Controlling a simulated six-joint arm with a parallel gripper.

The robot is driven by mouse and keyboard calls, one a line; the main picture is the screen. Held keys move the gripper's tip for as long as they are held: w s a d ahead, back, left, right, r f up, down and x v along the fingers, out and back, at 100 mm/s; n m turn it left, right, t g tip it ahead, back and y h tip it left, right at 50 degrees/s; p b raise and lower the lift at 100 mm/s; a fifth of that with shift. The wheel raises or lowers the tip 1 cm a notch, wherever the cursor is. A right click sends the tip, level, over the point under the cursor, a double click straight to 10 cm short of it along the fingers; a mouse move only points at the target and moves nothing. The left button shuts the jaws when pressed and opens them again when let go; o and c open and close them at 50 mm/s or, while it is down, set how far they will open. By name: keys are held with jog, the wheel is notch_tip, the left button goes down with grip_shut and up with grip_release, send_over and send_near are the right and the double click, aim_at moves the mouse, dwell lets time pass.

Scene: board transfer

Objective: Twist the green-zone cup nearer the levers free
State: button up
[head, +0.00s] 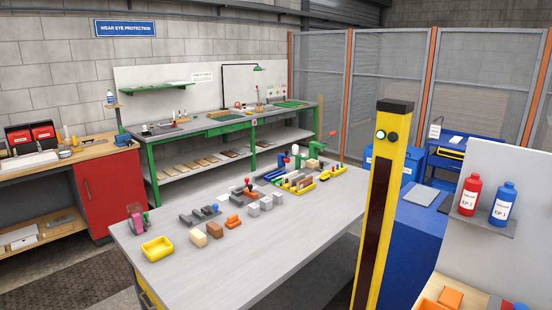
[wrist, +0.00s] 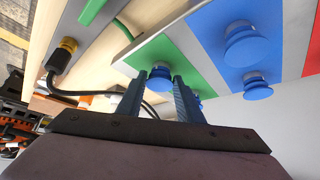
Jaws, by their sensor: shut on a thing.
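In the wrist view a board carries a green zone (wrist: 178,56), a blue zone (wrist: 215,22) and a red zone (wrist: 313,58). A blue round cup (wrist: 160,76) sits at the green zone, between the two fingers of my gripper (wrist: 158,92). The gripper is shut on this cup; the fingers hide part of it. Another blue cup (wrist: 196,97) shows partly behind the right finger. I cannot make out any levers, so I cannot tell which green-zone cup is nearer them. I cannot pick out my gripper in the head view.
Two more blue cups, a larger one (wrist: 244,45) and a lower one (wrist: 256,86), stand right of my gripper. A black cable (wrist: 88,92) with a yellow-ringed connector (wrist: 66,46) runs close on the left. In the head view a grey table (head: 262,240) holds many small blocks.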

jog(key=shift+s+r+n+t+p, duration=0.1)
jog(key=shift+n+t+p, duration=0.2)
jog(key=shift+n+p, duration=0.45)
jog(key=shift+c, duration=0.4)
jog(key=shift+s+n+t+p, duration=0.1)
jog(key=shift+n+t+p, duration=0.6)
jog(key=shift+p, duration=1.65)
jog(key=o, duration=1.1)
jog(key=shift+o, duration=0.2)
jog(key=w+b+v, duration=0.1)
jog(key=b+v, duration=0.2)
jog(key=v, duration=0.4)
jog(key=shift+s, duration=0.45)
